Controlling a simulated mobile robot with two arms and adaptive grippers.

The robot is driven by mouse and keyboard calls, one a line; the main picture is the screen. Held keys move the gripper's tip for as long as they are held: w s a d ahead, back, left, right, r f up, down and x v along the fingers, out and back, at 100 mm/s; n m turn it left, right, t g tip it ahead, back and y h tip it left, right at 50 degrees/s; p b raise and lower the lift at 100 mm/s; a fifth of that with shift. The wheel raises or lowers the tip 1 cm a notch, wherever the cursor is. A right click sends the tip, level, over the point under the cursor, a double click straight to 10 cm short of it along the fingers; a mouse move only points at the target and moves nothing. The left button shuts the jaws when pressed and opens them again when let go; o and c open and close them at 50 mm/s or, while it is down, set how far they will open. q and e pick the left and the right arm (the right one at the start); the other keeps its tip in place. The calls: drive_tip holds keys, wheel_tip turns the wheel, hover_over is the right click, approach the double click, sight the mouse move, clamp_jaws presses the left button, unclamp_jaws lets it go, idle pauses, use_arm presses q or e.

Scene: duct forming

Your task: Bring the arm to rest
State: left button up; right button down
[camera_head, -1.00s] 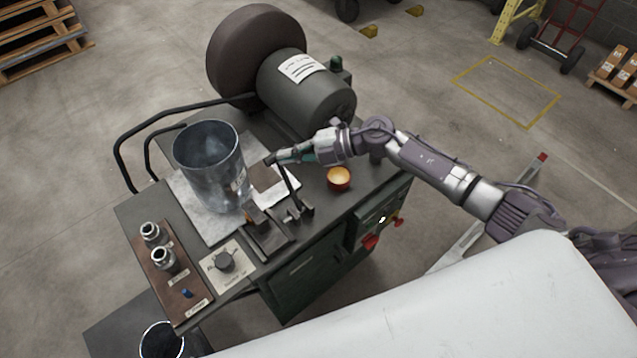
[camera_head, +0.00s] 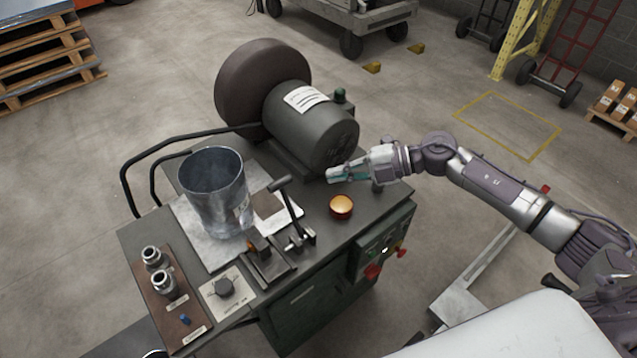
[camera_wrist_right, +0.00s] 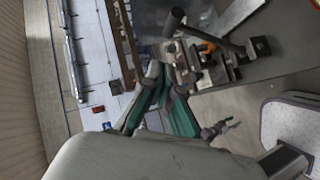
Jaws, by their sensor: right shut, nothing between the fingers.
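My right gripper (camera_head: 334,175) is shut and empty in the head view. It hangs above the bench, in front of the dark motor housing (camera_head: 318,132) and above the orange button or bowl (camera_head: 341,206). It is apart from the black lever (camera_head: 290,205). In the right wrist view, its green-padded fingers (camera_wrist_right: 160,105) show with the lever and clamp beyond them. My left gripper is not in view.
A metal cylinder (camera_head: 213,190) stands on a pale plate on the bench (camera_head: 145,240). A clamp (camera_head: 268,262), a dial plate (camera_head: 222,292) and a brown board (camera_head: 168,300) with fittings sit along the near side. Open floor (camera_head: 420,260) lies right of the bench.

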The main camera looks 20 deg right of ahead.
drive_tip(key=a+r+m+t+y, duration=0.1)
drive_tip(key=a+r+m+t, duration=0.3)
drive_tip(key=a+m+t, duration=0.15)
drive_tip(key=s+d+f+m+t+h, duration=0.1)
drive_tip(key=s+d+f+m+h, duration=0.3)
drive_tip(key=m+h, duration=0.4)
drive_tip(key=s+d+f+m+t+h, duration=0.1)
drive_tip(key=s+d+f+m+h, duration=0.2)
drive_tip(key=s+f+m+h, duration=0.5)
drive_tip(key=s+a+f+m+g+y, duration=0.15)
drive_tip(key=s+g, duration=0.25)
drive_tip(key=s, duration=0.4)
drive_tip(key=s+f+m+g+y, duration=0.1)
drive_tip(key=s+f+m+g, duration=0.2)
drive_tip(key=s+g, duration=0.35)
wheel_tip(320, 180, down, 26)
drive_tip(key=s, duration=0.3)
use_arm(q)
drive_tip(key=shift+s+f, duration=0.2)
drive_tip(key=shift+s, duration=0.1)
use_arm(e)
drive_tip(key=s+d+f+g, duration=0.1)
drive_tip(key=s+d+f, duration=0.1)
drive_tip(key=s+f, duration=1.4)
drive_tip(key=shift+d+n+h, duration=0.3)
drive_tip(key=shift+n+h, duration=0.05)
drive_tip(key=shift+n, duration=0.05)
